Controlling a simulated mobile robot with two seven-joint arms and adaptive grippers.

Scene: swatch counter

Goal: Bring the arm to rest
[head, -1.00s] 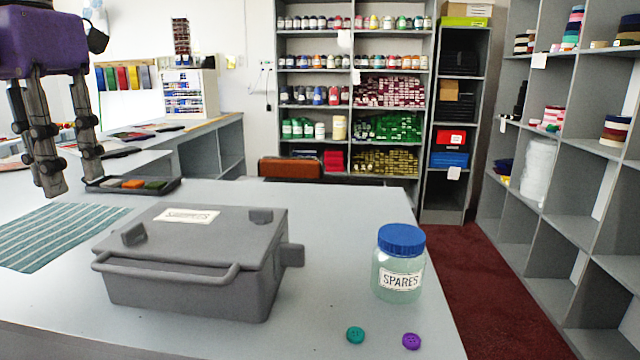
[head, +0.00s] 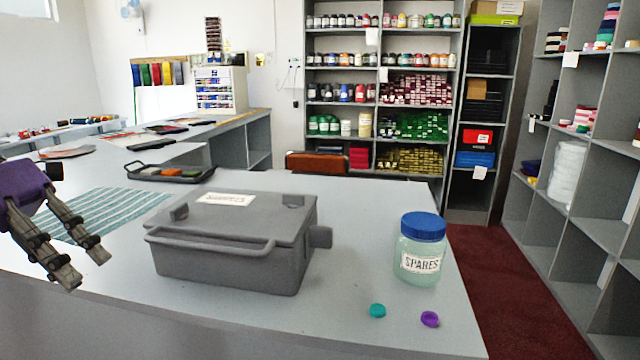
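My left gripper (head: 88,270) shows at the left edge of the head view, with a purple body and dark jointed fingers pointing down and right. Its fingers are apart with nothing between them. It is in front of the striped cloth, left of the grey box, and touches neither box nor jar. My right gripper is not in view.
A closed grey lidded box (head: 225,262) stands on the counter (head: 340,200). A SPARES jar (head: 420,250) with a blue lid stands to its right. Teal (head: 377,311) and purple (head: 430,319) buttons lie in front. A striped cloth (head: 110,212) and dark tray (head: 200,176) lie behind.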

